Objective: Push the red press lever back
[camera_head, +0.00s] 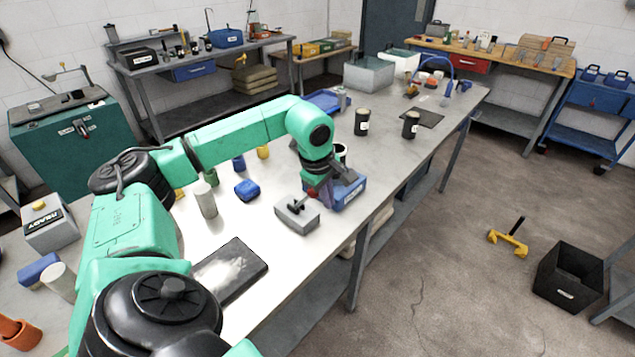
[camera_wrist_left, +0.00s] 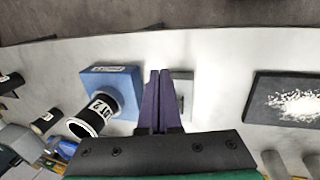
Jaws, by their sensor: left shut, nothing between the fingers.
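A small grey box fixture (camera_head: 297,214) with a dark lever on top stands near the table's front edge. In the left wrist view the shut fingers (camera_wrist_left: 158,105) cover part of the grey fixture (camera_wrist_left: 185,90), and no red lever shows there. Whether the fingers touch the lever cannot be told. My right gripper is not in view.
A blue block (camera_head: 350,191) stands just right of my gripper; a labelled black-and-white canister (camera_wrist_left: 95,113) is by it in the wrist view. A dark tray with white powder (camera_head: 231,270) lies in front. Cylinders (camera_head: 205,199) and a blue piece (camera_head: 247,190) stand left.

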